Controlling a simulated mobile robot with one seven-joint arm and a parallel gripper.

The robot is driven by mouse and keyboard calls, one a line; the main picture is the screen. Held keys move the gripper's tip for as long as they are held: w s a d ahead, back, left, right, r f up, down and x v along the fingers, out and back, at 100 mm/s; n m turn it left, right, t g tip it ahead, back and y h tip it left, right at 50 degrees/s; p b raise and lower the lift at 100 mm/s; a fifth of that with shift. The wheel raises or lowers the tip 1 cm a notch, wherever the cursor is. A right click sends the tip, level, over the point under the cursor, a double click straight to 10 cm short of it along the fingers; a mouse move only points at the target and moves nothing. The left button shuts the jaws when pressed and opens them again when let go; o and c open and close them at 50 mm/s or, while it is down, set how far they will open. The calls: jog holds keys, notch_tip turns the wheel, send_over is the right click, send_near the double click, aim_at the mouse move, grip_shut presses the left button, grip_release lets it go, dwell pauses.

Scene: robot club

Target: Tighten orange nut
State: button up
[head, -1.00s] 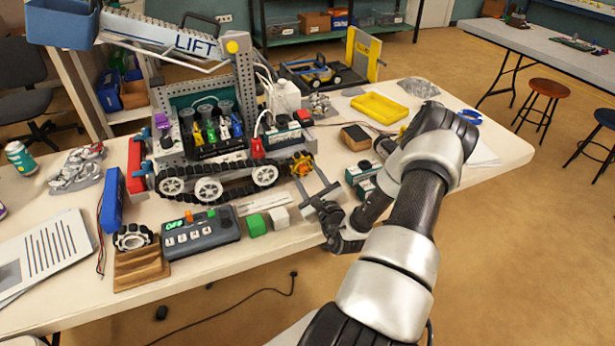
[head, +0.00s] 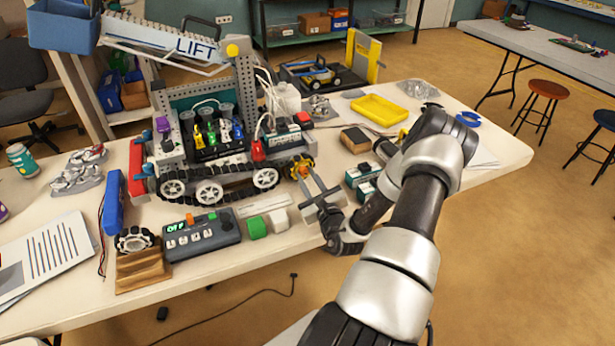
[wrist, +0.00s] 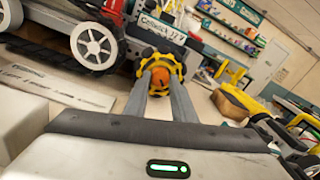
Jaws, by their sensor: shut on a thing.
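The orange nut (wrist: 160,77) sits inside a yellow toothed ring at the right front of the tracked robot model. In the head view the nut and ring show as a small orange and yellow part (head: 301,169) at the track's end. My gripper (wrist: 160,84) reaches out to it, its two long grey fingers closed on the nut's sides. In the head view my gripper (head: 307,181) comes from the lower right and meets the part. The fingertips' exact contact is partly hidden by the ring.
The tracked robot model (head: 205,150) stands left of my gripper. A grey control box (head: 201,236), a green block (head: 257,228) and a white block (head: 280,220) lie in front. A yellow tray (head: 379,110) and a brown block (head: 355,140) lie behind my arm.

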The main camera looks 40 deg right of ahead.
jog(key=m+p, duration=0.3)
jog(key=m, duration=0.2)
jog(key=shift+r, duration=0.1)
jog(key=m+p, duration=0.1)
jog(key=m, duration=0.4)
jog(key=shift+p, duration=0.3)
dwell(0.3)
jog(key=o, duration=1.1)
jog(key=shift+c, duration=0.2)
jog(key=v, duration=1.7)
jog(key=shift+s+r+p, duration=0.2)
jog(key=shift+s+p, duration=0.1)
jog(key=shift+p, duration=0.05)
jog(key=shift+w+a+r, duration=0.1)
